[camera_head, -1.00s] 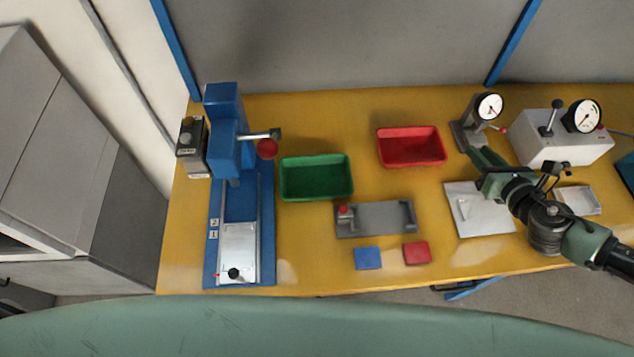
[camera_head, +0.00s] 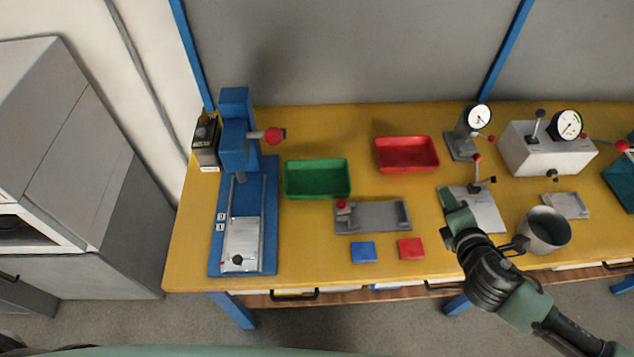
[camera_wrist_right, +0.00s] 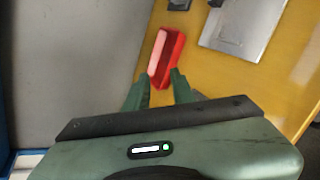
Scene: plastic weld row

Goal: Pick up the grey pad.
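I cannot make out a pad that is clearly grey in either view. A blue pad (camera_head: 364,252) and a red pad (camera_head: 411,248) lie flat near the table's front edge. Behind them is a grey fixture plate (camera_head: 375,216) with a red knob at its left end. My right gripper (camera_head: 449,200) is over the left edge of a pale plate (camera_head: 487,212), to the right of the fixture. In the wrist view my right gripper (camera_wrist_right: 158,84) has its fingers apart with nothing held, a red tray showing beyond them. My left gripper is out of view.
A green tray (camera_head: 318,180) and the red tray (camera_head: 407,154) stand behind the fixture. A blue press (camera_head: 236,140) is at left. Dial gauges (camera_head: 566,125), a grey cup (camera_head: 545,230) and a small pale tray (camera_head: 567,205) are at right. Table is clear around the pads.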

